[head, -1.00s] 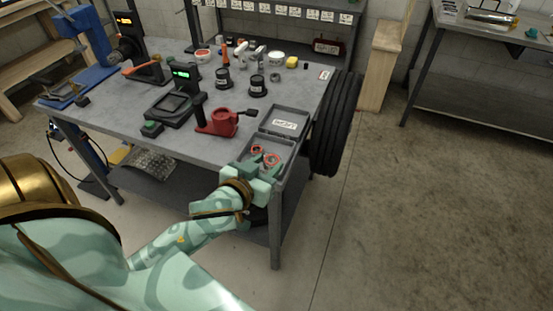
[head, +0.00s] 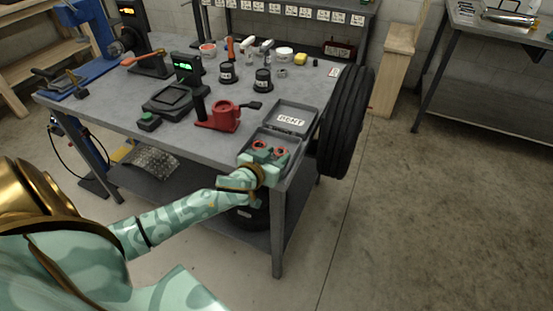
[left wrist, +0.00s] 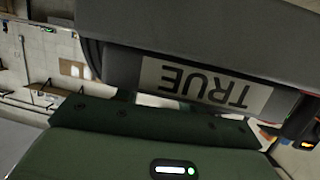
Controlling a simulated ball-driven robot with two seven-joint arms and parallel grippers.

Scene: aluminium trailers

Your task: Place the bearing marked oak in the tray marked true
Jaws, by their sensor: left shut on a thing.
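My left gripper (head: 266,160) is low at the front tray (head: 295,162) on the table's near right corner. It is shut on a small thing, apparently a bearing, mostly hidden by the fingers. Two red ring shapes (head: 283,152) show at the fingertips; I cannot tell which is held and which lies in the tray. No oak mark is readable. In the left wrist view, a label reading TRUE (left wrist: 205,83) shows upside down on a grey wall close in front of the green gripper body. Behind the front tray, a grey panel carries a BENT label (head: 290,119). My right gripper is not in view.
A red vise-like tool (head: 222,116) stands left of the trays. A black scale (head: 172,100) and dark cups (head: 263,80) are farther back. A tire (head: 346,122) is at the table's right edge. The floor to the right is clear.

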